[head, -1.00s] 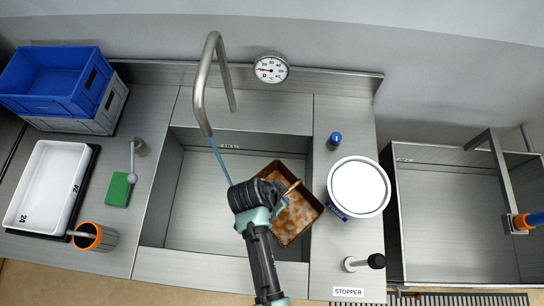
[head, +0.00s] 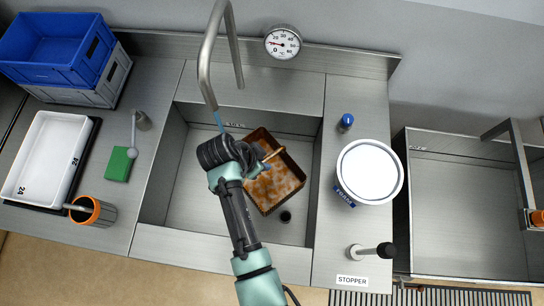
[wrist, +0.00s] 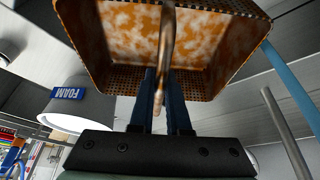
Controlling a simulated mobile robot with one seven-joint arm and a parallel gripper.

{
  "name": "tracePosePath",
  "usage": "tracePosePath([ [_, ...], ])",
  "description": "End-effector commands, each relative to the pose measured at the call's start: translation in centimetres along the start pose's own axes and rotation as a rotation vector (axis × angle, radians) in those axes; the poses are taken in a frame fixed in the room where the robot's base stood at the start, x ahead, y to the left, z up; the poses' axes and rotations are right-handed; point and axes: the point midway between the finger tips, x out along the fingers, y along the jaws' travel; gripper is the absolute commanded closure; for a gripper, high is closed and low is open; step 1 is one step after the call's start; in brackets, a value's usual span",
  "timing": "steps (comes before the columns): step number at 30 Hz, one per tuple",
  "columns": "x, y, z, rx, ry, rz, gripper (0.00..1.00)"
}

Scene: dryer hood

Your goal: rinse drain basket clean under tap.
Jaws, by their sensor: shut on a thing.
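The drain basket (head: 276,188) is a square brown basket with orange and whitish patches inside and perforated sides. It is held over the sink basin (head: 190,210). My gripper (head: 262,168) is shut on the basket's bar handle; the wrist view shows the fingers (wrist: 166,95) closed around the handle (wrist: 165,50), with the basket beyond them. The tap (head: 208,70) arches over the basin, and a blue water stream (head: 219,121) falls from it, ending behind my wrist in the head view. In the wrist view the stream (wrist: 290,85) passes beside the basket's right edge.
A white round tub (head: 370,172) labelled FOAM stands right of the basin, near a blue knob (head: 346,122) and a stopper lever (head: 370,251). A green sponge (head: 119,164), white tray (head: 45,158) and orange-rimmed cup (head: 93,211) are at left. A dark drain hole (head: 286,216) shows in the basin.

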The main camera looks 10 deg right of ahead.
Motion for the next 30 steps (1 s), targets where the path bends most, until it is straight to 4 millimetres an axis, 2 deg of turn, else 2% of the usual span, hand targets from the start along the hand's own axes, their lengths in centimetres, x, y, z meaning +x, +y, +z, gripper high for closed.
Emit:
tracePosePath([
  [18,0.3,-5.6,2.6,-0.001,0.002,-0.004,1.0],
  [30,0.2,-6.7,3.0,0.0,0.001,-0.002,1.0],
])
